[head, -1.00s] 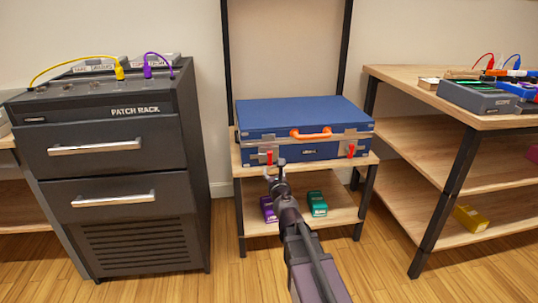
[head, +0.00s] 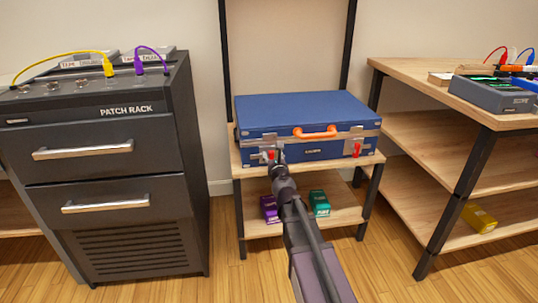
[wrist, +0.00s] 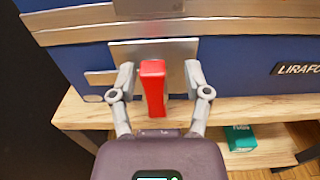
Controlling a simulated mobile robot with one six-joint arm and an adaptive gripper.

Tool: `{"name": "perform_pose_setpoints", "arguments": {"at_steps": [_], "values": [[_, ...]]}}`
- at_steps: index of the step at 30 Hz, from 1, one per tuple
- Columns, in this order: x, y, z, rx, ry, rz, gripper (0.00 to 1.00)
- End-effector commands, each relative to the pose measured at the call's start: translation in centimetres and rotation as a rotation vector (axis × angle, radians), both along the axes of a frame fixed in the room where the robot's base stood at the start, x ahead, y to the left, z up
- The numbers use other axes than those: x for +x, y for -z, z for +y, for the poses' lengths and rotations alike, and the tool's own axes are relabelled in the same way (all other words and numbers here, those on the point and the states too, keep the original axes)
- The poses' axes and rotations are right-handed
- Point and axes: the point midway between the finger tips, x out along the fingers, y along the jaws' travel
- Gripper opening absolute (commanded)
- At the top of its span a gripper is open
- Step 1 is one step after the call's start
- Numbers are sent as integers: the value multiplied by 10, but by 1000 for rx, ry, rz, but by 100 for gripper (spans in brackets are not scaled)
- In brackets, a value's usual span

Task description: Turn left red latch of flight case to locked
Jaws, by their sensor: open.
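The blue flight case (head: 290,110) lies shut on the upper wooden shelf, with an orange handle (head: 315,132) on its front. The left red latch (head: 269,155) is on the case's front left and partly hidden by my arm in the head view. In the wrist view the left red latch (wrist: 153,88) hangs straight down on its metal plate, between my two fingers. My gripper (wrist: 158,85) is open, one finger on each side of the latch, with visible gaps. It also shows in the head view (head: 275,158). The right red latch (head: 356,149) points down.
The black patch rack (head: 100,180) stands close at left, with cables on top. A wooden bench (head: 470,115) stands at right.

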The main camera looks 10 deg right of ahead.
Motion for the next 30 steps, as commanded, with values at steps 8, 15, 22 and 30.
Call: {"name": "perform_pose_setpoints", "arguments": {"at_steps": [8,15,22,30], "values": [[0,0,11,0,-13,0,62],[0,0,16,0,-18,0,0],[0,0,15,1,-19,0,0],[1,0,16,41,-17,0,0]]}}
